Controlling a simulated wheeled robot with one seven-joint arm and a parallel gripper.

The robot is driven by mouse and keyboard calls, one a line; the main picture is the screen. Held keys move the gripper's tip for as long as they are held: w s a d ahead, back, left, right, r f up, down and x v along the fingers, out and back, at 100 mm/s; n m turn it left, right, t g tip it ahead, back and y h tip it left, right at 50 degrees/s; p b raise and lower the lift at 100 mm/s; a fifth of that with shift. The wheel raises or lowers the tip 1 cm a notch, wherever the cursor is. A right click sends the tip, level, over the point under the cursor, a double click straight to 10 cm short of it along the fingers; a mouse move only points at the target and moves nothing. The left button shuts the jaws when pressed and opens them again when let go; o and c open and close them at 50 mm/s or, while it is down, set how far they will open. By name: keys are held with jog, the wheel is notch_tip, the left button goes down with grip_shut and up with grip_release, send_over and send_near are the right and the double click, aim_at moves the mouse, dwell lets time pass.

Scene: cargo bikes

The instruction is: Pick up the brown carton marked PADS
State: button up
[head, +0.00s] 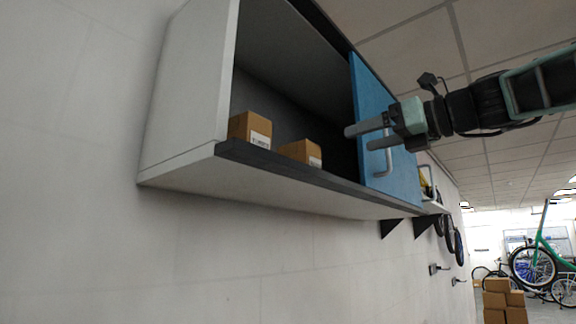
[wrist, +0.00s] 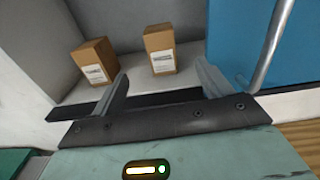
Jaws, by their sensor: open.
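Two brown cartons stand in the open left part of a wall cabinet. The left carton (head: 250,131) also shows in the wrist view (wrist: 95,60). The right carton (head: 301,152) looks lower in the head view and also shows in the wrist view (wrist: 160,50). Each has a white label, but the print is too small to read, so I cannot tell which is marked PADS. My gripper (head: 360,138) is open and empty, in front of the blue door's left edge. In the wrist view its fingers (wrist: 162,76) are spread, with the right carton beyond the gap between them.
The blue door (head: 405,170) covers the cabinet's right part; its grey bar handle (head: 389,160) is close to my gripper. A dark front edge (head: 290,171) runs below the cartons. The cabinet's white left side (head: 190,85) bounds the opening. Bikes and stacked boxes (head: 504,300) are far right.

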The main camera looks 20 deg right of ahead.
aim_at(315, 145)
jog(key=w+p, duration=0.1)
jog(key=p, duration=0.2)
jog(key=w+a+r+p, duration=0.1)
jog(key=p, duration=0.3)
jog(key=w+a+r+p, duration=0.1)
jog(key=p, duration=0.2)
jog(key=shift+w+a, duration=0.15)
jog(key=shift+w, duration=0.2)
jog(key=p+x, duration=0.4)
jog(key=x, duration=0.2)
jog(key=shift+w+a+f, duration=0.1)
jog(key=shift+w+f, duration=0.05)
jog(key=shift+w, duration=0.05)
jog(key=shift+p+x, duration=1.25)
jog(key=shift+x, duration=1.85)
jog(key=shift+s+a+f, duration=0.1)
jog(key=shift+f, duration=0.05)
jog(key=c, duration=1.2)
